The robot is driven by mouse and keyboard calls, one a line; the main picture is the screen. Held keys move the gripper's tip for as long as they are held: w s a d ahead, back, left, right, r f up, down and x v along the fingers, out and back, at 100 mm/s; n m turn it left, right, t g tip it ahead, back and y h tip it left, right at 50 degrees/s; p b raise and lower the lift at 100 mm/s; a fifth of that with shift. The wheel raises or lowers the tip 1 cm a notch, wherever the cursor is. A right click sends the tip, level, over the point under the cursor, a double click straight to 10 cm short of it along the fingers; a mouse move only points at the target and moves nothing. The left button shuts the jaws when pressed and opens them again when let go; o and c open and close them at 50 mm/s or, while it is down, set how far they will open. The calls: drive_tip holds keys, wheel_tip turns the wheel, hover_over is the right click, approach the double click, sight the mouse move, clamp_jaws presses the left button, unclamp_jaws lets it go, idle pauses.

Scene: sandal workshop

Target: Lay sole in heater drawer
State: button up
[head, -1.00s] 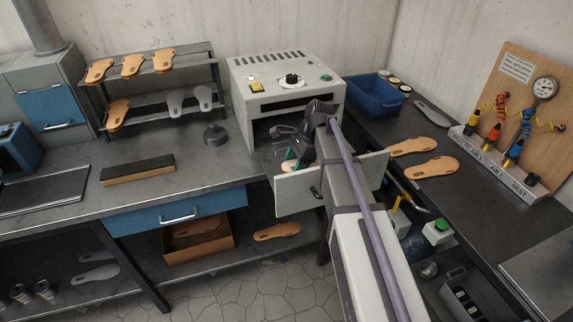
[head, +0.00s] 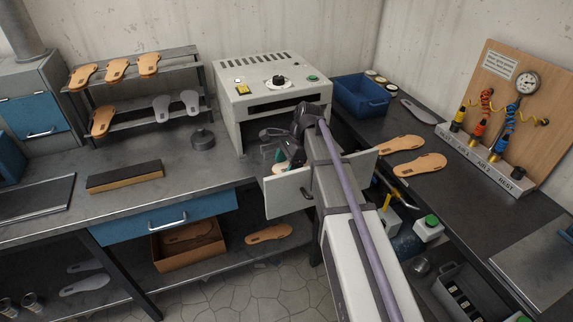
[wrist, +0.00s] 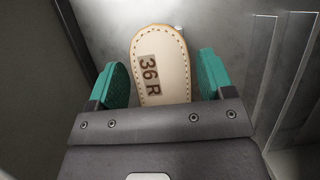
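A tan sole (wrist: 160,75) with a stitched edge and the mark "36 R" lies in the pulled-out heater drawer (head: 288,191). In the wrist view its rounded end points away from me, and the near part is hidden under my gripper. My gripper (wrist: 162,82) has its green fingers apart, one on each side of the sole, with a narrow gap on each side. In the head view my gripper (head: 281,155) is down inside the drawer, and only a small bit of the sole shows. The heater (head: 235,105) stands behind the drawer.
A rack (head: 140,120) with several soles stands at the left. A blue bin (head: 361,96) and loose tan soles (head: 420,165) lie on the right bench. A gauge board (head: 530,115) stands at the far right. The drawer walls are close around my gripper.

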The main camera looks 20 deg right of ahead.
drive_tip(key=shift+o, duration=1.4)
drive_tip(key=shift+r, duration=0.15)
drive_tip(key=p+v, duration=1)
drive_tip(key=shift+d+r, duration=0.2)
